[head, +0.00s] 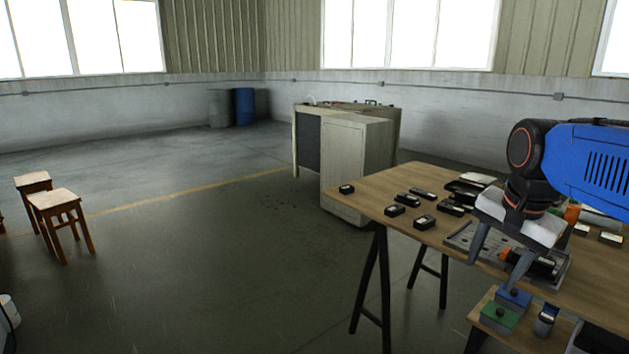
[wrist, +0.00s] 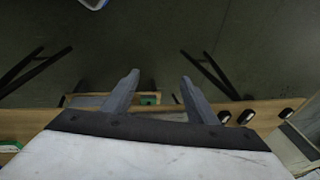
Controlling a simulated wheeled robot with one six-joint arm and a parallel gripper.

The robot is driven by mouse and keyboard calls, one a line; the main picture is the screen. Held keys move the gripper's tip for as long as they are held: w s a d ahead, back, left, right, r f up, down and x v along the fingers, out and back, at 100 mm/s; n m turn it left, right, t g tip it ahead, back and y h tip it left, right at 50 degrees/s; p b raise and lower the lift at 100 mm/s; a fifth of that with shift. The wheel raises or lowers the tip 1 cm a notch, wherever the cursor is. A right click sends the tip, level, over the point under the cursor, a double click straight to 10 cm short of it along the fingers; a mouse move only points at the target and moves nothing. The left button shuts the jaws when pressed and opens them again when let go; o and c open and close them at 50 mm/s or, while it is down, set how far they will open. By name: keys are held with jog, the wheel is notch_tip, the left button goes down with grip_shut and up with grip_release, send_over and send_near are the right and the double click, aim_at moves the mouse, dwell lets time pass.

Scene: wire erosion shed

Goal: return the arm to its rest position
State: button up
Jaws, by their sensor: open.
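My gripper (head: 496,268) is at the right in the head view, at the end of my blue and black arm. Its two grey fingers point down, apart, with nothing between them. It hangs over the near edge of the wooden table (head: 385,190), in front of a grey tray (head: 462,238). In the wrist view my gripper (wrist: 158,85) also shows its fingers spread and empty, with the floor and the table edge beyond. The gripper body hides part of the tray and the table behind it.
Several small black boxes (head: 424,222) lie on the table's left part. A lower wooden shelf holds a green box (head: 499,318) and a blue box (head: 514,298) below my gripper. A machine cabinet (head: 357,160) stands behind the table.

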jog(key=s+a+f+n+t, duration=0.1)
jog(key=s+a+f+n, duration=0.4)
jog(key=s+f+n, duration=0.5)
notch_tip(320, 180, down, 2)
jog(key=shift+s+f+n+t, duration=0.25)
jog(key=shift+s+n+t, duration=0.15)
jog(key=shift+s, duration=0.3)
